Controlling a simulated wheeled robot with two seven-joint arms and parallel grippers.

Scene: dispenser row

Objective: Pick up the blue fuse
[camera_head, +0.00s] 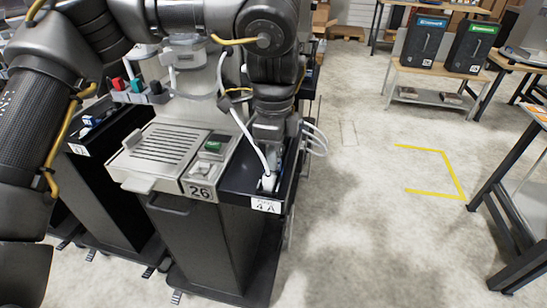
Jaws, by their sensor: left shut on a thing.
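My left gripper (269,163) points down into the black tray (237,178) at the right end of dispenser 26, behind the label reading 4 A. It is shut, with a small bit of the blue fuse (277,158) showing beside its fingers. Most of the fuse is hidden by the gripper. A white part shows low at the fingertips, just behind the label; I cannot tell what it is. My right gripper is not in view.
Dispenser 26 has a ribbed grey top (163,143) and a small green screen (213,146). Another black dispenser (105,140) stands at its left. Red, green and dark items sit in a grey rack (133,95) behind. Open floor with yellow tape (455,175) lies right; a table (520,190) stands at the right edge.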

